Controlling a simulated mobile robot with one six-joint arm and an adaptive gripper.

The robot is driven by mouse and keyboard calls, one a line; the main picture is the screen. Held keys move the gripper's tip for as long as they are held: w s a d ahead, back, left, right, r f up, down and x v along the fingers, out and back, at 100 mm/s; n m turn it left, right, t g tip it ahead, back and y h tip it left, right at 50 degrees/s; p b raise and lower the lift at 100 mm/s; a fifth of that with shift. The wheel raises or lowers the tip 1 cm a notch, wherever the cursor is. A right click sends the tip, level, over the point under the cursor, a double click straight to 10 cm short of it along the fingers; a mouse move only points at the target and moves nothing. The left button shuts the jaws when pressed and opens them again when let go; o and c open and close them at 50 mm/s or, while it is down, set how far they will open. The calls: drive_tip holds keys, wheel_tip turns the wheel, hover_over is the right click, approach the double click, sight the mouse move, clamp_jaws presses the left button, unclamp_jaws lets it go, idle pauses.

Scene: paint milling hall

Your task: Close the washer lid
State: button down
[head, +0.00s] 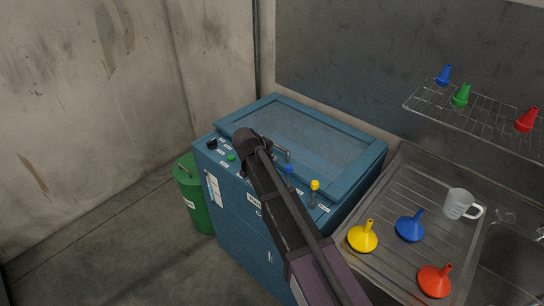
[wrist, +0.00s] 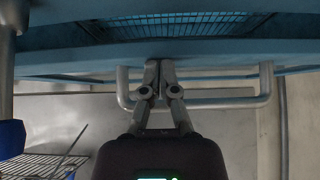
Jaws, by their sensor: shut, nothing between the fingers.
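The blue washer (head: 235,215) stands against the wall in the head view. Its framed lid (head: 365,165), with a large window, lies flat or nearly flat on top; I cannot tell if a gap remains. The lid's grey bar handle (head: 283,151) shows at its front edge, partly behind my arm. In the wrist view the handle (wrist: 225,103) runs across the middle, below the blue lid edge (wrist: 90,64). My gripper (wrist: 159,66) is shut and empty, its fingers crossing the handle bar with tips at the lid edge. Contact is unclear. My arm hides the fingers in the head view.
Blue (head: 288,170) and yellow (head: 315,185) knobs stick up from the washer's front panel. A green drum (head: 190,195) stands at left. A sink counter (head: 385,265) with funnels and a jug (head: 458,204) adjoins at right, under a wire shelf (head: 485,113). Floor at left is clear.

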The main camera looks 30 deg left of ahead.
wheel_tip(320, 180, down, 3)
drive_tip(key=shift+s+r+b, duration=0.15)
drive_tip(key=shift+b, duration=0.85)
drive_tip(key=shift+s, duration=0.2)
drive_tip(key=shift+w+r+p, duration=0.2)
drive_tip(key=shift+r+p, duration=0.45)
drive_tip(key=shift+p, duration=0.05)
wheel_tip(320, 180, up, 3)
drive_tip(key=p, duration=0.2)
drive_tip(key=shift+s+p, duration=0.15)
drive_tip(key=shift+p, duration=0.25)
drive_tip(key=s+p+v, duration=0.1)
drive_tip(key=p+v, duration=0.6)
drive_tip(key=v, duration=0.3)
drive_tip(key=shift+f, duration=0.45)
drive_tip(key=shift+a, duration=0.1)
